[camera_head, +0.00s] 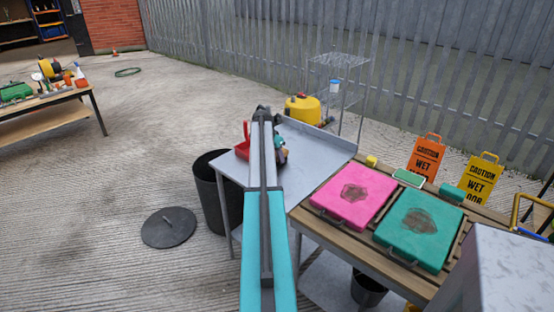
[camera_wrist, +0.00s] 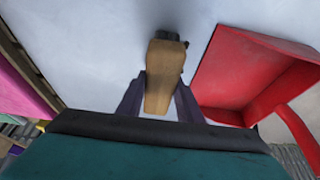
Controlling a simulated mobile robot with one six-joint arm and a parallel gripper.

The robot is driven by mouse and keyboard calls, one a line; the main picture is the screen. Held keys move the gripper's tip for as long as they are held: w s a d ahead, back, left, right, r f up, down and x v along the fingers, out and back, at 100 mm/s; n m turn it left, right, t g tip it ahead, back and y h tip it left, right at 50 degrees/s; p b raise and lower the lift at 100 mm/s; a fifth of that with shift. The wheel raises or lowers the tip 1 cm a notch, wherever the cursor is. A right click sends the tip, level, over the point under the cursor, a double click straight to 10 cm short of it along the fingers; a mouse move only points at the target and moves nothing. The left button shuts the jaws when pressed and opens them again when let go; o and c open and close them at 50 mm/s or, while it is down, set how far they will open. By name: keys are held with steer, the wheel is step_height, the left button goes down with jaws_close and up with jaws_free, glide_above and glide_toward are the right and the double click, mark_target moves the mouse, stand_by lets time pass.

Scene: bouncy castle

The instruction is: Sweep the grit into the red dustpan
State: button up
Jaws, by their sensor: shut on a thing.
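In the wrist view my gripper (camera_wrist: 159,84) is shut on a tan wooden block-like brush (camera_wrist: 166,58), with one finger on each side of it. A dark clump shows at the brush's far end; I cannot tell whether it is bristles or grit. The red dustpan (camera_wrist: 240,72) lies just right of the gripper on the grey metal table (camera_wrist: 90,40), its handle towards the lower right. In the head view the dustpan (camera_head: 243,143) is partly hidden behind my arm, and the gripper is mostly hidden too. No separate grit can be made out.
In the head view a wooden-slat table (camera_head: 300,212) with pink (camera_head: 340,208) and green (camera_head: 447,240) stained pads adjoins the metal table on the right. A dark bin (camera_head: 207,180) stands at its left, with a round lid (camera_head: 169,227) on the ground. The metal table's right part is clear.

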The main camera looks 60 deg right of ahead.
steer(key=shift+w+d, duration=0.15)
steer(key=shift+w, duration=0.45)
steer(key=shift+w+d, duration=0.15)
steer(key=shift+w, duration=0.45)
step_height(320, 180, up, 6)
steer(key=p, duration=0.1)
steer(key=shift+p, duration=0.4)
stand_by(0.4)
steer(key=shift+w+a, duration=0.1)
steer(key=shift+a, duration=0.05)
